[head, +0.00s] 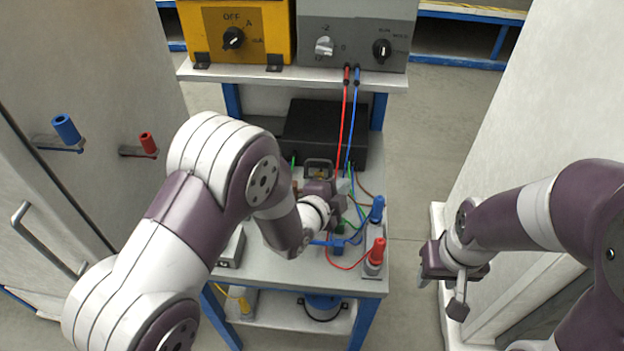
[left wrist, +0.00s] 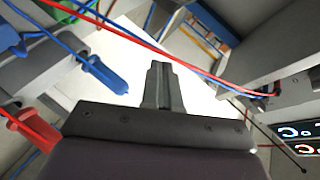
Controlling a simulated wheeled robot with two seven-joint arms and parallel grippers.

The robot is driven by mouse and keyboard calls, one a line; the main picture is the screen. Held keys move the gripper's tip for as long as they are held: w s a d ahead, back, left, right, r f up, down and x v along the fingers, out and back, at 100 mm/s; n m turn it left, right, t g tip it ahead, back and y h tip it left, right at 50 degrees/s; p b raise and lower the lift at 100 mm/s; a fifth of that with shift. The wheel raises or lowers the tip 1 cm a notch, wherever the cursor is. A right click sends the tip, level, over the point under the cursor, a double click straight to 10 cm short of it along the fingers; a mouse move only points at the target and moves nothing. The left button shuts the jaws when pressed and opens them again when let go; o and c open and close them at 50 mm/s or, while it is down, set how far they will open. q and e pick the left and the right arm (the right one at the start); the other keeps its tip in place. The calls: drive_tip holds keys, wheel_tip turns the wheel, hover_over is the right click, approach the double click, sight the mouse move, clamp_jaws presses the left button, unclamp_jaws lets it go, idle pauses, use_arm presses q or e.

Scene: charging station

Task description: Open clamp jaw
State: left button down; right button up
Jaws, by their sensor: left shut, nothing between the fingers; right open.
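A blue clamp-like handle (head: 377,208) and a red one (head: 376,250) stand at the right front of the table, with wires at them. In the left wrist view, a blue handle (left wrist: 100,72) and a red handle (left wrist: 32,126) lie left of my left gripper (left wrist: 160,75). Its fingers are together and hold nothing. In the head view my left gripper (head: 325,182) is over the table, behind these handles, partly hidden by its wrist. My right gripper (head: 441,287) is open and empty, right of the table. I cannot tell whether any clamp jaw is open.
A black box (head: 325,132) sits at the back of the table (head: 275,272). Red and blue cables (head: 341,130) hang from the grey knob unit (head: 357,30), next to a yellow unit (head: 237,28). Blue (head: 66,129) and red (head: 148,143) pegs stick out at the left.

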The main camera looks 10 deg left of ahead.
sight(319, 162)
use_arm(q)
drive_tip(key=s+a+f+t+y+b, duration=0.1)
drive_tip(key=s+a+y, duration=0.1)
drive_tip(key=s+a+f+t+y+b, duration=0.1)
drive_tip(key=s+a+t+y, duration=0.1)
drive_tip(key=s+a+t+y+b, duration=0.1)
drive_tip(key=s+t+y, duration=0.1)
drive_tip(key=shift+a+f, duration=0.4)
drive_tip(key=w, duration=1.3)
drive_tip(key=shift+w+f+p, duration=0.1)
drive_tip(key=shift+f+p, duration=0.15)
drive_tip(key=shift+p, duration=0.1)
use_arm(e)
wheel_tip(319, 162, down, 4)
drive_tip(key=shift+f, duration=0.15)
